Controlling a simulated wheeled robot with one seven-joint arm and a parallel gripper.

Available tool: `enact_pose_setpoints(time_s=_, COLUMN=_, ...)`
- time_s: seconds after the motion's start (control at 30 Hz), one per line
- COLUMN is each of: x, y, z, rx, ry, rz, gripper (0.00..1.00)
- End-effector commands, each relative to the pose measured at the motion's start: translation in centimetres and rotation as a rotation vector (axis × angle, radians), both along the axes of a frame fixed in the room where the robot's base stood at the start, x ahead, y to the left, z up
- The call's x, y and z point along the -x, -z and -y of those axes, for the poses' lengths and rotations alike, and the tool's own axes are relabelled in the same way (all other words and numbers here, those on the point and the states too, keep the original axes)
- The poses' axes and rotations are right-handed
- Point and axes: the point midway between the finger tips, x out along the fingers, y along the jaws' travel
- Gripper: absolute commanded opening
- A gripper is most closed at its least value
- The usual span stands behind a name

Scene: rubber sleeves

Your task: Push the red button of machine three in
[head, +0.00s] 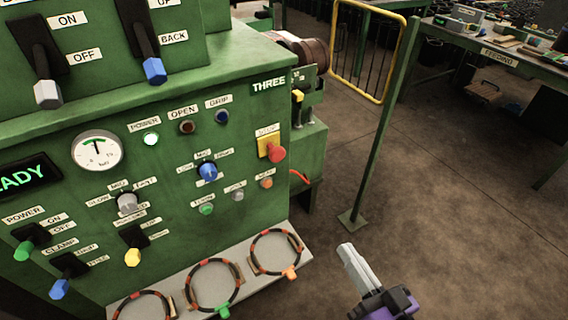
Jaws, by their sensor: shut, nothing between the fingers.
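The green machine labelled THREE (269,84) fills the left of the head view. Its red button (277,154) is a round mushroom head on a yellow plate (266,140), near the right edge of the panel under a small white label. The button stands out from the plate, and nothing touches it. My gripper (347,252) shows at the bottom, right of the machine. Its pale grey fingers are together and empty, pointing up and left from a purple body. The gripper is apart from the button, lower and to the right in the picture.
A smaller orange button (266,183) sits just below the red one. Blue, green and grey controls are to its left. Ringed loops with coloured clips lie on a grey ledge (175,285) below the panel. A green post (380,130) stands to the right, with open floor around it.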

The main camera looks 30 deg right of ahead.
Motion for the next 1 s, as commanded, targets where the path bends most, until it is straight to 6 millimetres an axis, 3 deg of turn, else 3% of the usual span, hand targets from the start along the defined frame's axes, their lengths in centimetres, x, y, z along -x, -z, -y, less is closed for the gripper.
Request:
enact_pose_setpoints(time_s=0.3, x=-9.2, y=-0.4, z=3.3, rx=-0.472, ry=0.005, rz=0.116, gripper=0.00)
enact_pose_setpoints(time_s=0.5, x=-14.2, y=-0.5, z=4.0, rx=-0.855, ry=-0.049, rz=0.148, gripper=0.00)
enact_pose_setpoints(time_s=0.73, x=-14.9, y=1.6, z=2.7, rx=-1.164, ry=-0.096, rz=0.092, gripper=0.00)
enact_pose_setpoints(time_s=1.0, x=-14.9, y=1.7, z=2.5, rx=-1.195, ry=-0.098, rz=0.087, gripper=0.00)
